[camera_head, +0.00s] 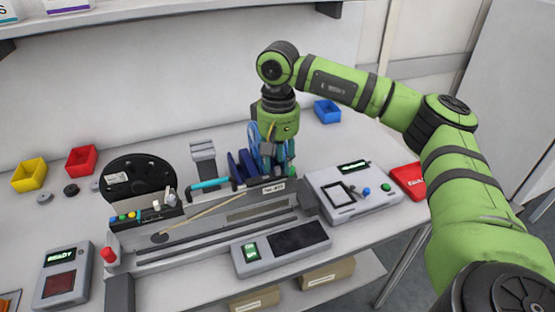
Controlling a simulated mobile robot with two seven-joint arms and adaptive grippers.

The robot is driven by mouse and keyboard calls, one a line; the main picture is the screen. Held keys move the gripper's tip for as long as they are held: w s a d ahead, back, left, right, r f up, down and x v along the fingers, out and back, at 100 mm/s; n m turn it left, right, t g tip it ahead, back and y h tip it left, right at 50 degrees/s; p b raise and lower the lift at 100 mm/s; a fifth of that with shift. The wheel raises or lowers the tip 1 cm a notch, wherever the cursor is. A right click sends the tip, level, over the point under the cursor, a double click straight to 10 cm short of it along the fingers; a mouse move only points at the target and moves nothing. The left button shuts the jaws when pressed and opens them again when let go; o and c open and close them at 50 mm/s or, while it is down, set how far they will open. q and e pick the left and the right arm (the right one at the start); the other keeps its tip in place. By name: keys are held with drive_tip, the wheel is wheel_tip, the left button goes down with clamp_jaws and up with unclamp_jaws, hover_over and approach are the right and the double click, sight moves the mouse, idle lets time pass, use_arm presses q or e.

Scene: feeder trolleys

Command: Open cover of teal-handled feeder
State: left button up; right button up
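The teal handle (209,184) lies on the rear rail of the long grey feeder station (190,240), right of a black reel (138,178). Dark blue upright plates (240,166) stand just right of the handle. My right gripper (277,162) points down from above at the right end of the rail, to the right of the handle and apart from it. Blue looped parts show around its fingers, and the fingers blend with the parts behind them, so I cannot tell whether it is open or holds anything. I cannot make out the cover clearly. My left gripper is not in view.
A grey panel with a READY display (63,275) stands at front left. A grey device with a square frame (352,191) stands right of the station, beside a red box (409,181). Yellow (29,174), red (81,161) and blue (327,111) bins stand at the back.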

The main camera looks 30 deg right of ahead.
drive_tip(key=shift+w+f, duration=0.1)
drive_tip(key=shift+f, duration=0.7)
clamp_jaws()
drive_tip(key=shift+a, duration=0.1)
